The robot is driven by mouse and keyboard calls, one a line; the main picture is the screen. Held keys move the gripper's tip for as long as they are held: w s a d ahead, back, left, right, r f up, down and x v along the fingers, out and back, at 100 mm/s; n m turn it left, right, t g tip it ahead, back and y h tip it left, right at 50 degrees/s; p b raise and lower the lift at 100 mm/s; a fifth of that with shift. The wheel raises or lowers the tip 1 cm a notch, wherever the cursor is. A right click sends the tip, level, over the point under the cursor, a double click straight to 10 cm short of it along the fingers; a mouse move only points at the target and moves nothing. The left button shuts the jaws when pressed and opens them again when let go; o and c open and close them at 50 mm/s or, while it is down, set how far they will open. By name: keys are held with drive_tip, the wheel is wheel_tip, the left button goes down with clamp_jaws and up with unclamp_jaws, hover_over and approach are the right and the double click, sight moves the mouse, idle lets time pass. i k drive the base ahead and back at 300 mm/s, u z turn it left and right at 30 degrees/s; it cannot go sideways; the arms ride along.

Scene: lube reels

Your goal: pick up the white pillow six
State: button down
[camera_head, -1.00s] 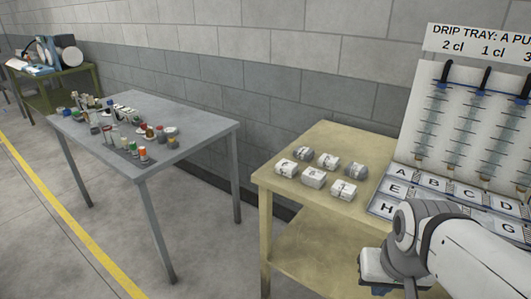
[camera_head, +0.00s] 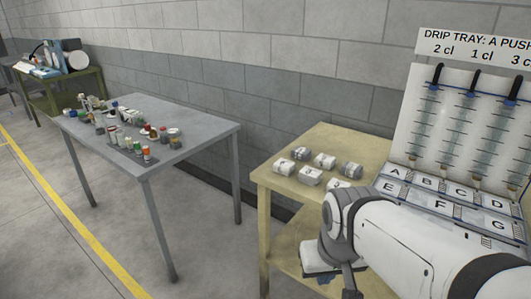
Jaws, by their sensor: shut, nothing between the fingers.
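Several small pillow-shaped packs lie in two rows on the tan table. The front row holds a white pack at left (camera_head: 284,167), a white pack in the middle (camera_head: 310,176) and a white pack at right (camera_head: 337,185), partly covered by my arm. The back row has a grey pack (camera_head: 301,153), a whitish pack (camera_head: 325,160) and a grey pack (camera_head: 351,169). Their marks are too small to read, so I cannot tell which is pillow six. My gripper (camera_head: 323,278) is shut and empty, low at the table's front, apart from the packs; its fingers are hard to make out.
The tan table (camera_head: 282,193) has a lower shelf. A lettered tray (camera_head: 420,195) and an upright rack with tubes (camera_head: 465,120) stand at its right. A grey table (camera_head: 200,128) with small containers stands left, with floor between. A block wall runs behind.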

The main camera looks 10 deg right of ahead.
sight(284, 167)
drive_tip(key=u, duration=0.2)
drive_tip(key=i, duration=1.35)
drive_tip(key=z, duration=0.4)
